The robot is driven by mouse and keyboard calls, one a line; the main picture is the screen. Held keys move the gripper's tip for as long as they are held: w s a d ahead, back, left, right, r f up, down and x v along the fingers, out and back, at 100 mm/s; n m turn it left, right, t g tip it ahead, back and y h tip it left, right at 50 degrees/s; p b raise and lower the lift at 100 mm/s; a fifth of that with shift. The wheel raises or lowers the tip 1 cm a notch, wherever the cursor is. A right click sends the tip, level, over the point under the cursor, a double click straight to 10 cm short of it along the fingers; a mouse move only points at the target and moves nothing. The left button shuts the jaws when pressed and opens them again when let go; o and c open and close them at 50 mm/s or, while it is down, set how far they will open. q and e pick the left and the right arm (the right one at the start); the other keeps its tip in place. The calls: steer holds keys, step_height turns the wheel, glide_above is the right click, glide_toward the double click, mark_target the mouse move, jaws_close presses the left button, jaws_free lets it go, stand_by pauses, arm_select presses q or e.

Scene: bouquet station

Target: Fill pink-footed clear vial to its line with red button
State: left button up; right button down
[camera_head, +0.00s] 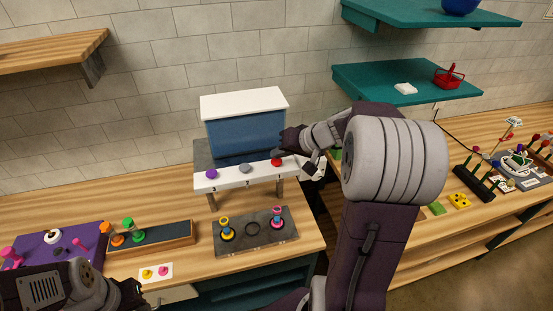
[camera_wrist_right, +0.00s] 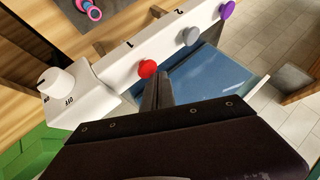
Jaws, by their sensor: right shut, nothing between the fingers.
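The red button (camera_head: 277,161) sits on the white front panel of the dispenser (camera_head: 244,135), at its right end. My right gripper (camera_head: 279,153) is shut and empty, its tips close by the red button. In the right wrist view the fingertips (camera_wrist_right: 163,75) are just beside the red button (camera_wrist_right: 147,68); I cannot tell if they touch it. The pink-footed vial (camera_head: 277,217) stands on the right of a dark tray (camera_head: 241,246) below the panel. It also shows in the right wrist view (camera_wrist_right: 92,11). Its fill level is too small to tell. My left gripper (camera_head: 127,292) is at the lower left, its fingers unclear.
A yellow-footed vial (camera_head: 226,230) stands at the tray's left, with a dark ring (camera_head: 252,228) between. The panel also has a grey button (camera_head: 245,168), a purple button (camera_head: 211,174) and a white knob (camera_wrist_right: 57,83). A wooden tray (camera_head: 160,237) lies left.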

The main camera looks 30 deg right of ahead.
mark_target(279, 162)
steer(key=shift+r, duration=0.35)
step_height(279, 162, up, 5)
steer(key=p, duration=0.3)
steer(key=shift+f, duration=0.1)
stand_by(2.8)
step_height(279, 162, up, 4)
steer(key=shift+r+p, duration=0.1)
steer(key=shift+p, duration=0.9)
